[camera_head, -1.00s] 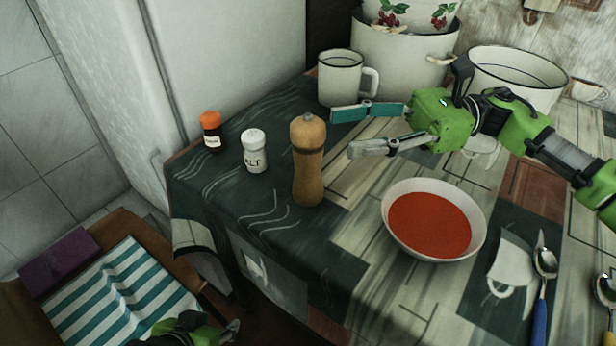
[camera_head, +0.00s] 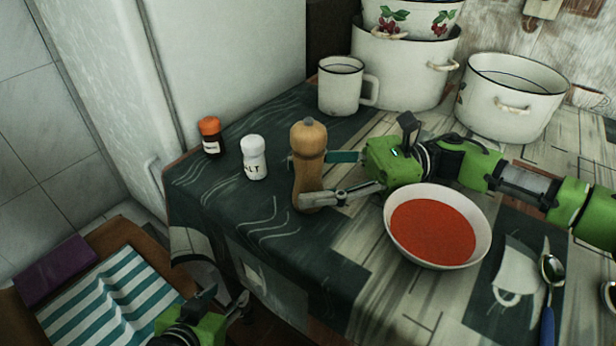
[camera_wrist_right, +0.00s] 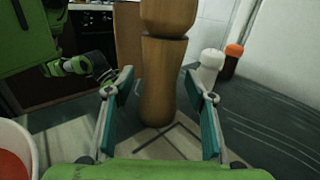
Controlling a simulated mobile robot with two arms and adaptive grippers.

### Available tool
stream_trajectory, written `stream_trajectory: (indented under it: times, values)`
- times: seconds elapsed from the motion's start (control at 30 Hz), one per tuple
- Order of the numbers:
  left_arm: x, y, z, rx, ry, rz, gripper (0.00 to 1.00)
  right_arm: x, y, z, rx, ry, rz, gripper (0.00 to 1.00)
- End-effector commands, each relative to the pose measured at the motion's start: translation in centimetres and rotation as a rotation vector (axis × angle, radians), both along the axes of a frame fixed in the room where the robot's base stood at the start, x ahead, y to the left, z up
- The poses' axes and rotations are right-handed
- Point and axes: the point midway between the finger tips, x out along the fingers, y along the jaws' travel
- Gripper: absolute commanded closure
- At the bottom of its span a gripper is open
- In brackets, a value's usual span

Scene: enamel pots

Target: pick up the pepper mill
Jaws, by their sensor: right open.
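The wooden pepper mill (camera_head: 309,172) stands upright on the table, right of the salt shaker. It also shows in the right wrist view (camera_wrist_right: 162,80), upright between the two fingers, with its top cut off by the frame. My right gripper (camera_head: 318,178) reaches in from the right at the mill's lower body. Its fingers (camera_wrist_right: 160,103) are open, one on each side of the mill, with gaps visible in the wrist view. My left gripper (camera_head: 222,305) is low at the bottom of the head view, below the table edge and over the striped cloth side; its fingers are only partly visible.
A salt shaker (camera_head: 254,158) and an orange-capped bottle (camera_head: 210,136) stand left of the mill. A white bowl of red soup (camera_head: 484,232) sits close to my right gripper. A mug (camera_head: 340,88) and enamel pots (camera_head: 510,95) stand behind. A striped cloth (camera_head: 110,300) lies lower left.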

Motion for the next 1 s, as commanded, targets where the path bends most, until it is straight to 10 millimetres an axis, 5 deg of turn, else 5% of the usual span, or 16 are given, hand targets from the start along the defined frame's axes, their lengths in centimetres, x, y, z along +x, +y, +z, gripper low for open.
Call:
stream_trajectory:
  times: [0.27, 0.47, 1.0]
  values:
    - [0.1, 0.0, 0.1, -0.001, -0.004, 0.0, 0.6, -0.1, 0.4, 0.0, -0.001, 0.0, -0.002, 0.5]
    - [0.1, -0.1, 0.1, -0.001, -0.004, -0.001, 0.6, -0.1, 0.4, 0.0, -0.001, 0.0, -0.002, 0.97]
    - [-1.1, 0.2, -0.7, 0.011, 0.058, 0.002, 0.6, 0.0, 0.4, 1.4, 0.001, -0.002, -0.002, 0.97]
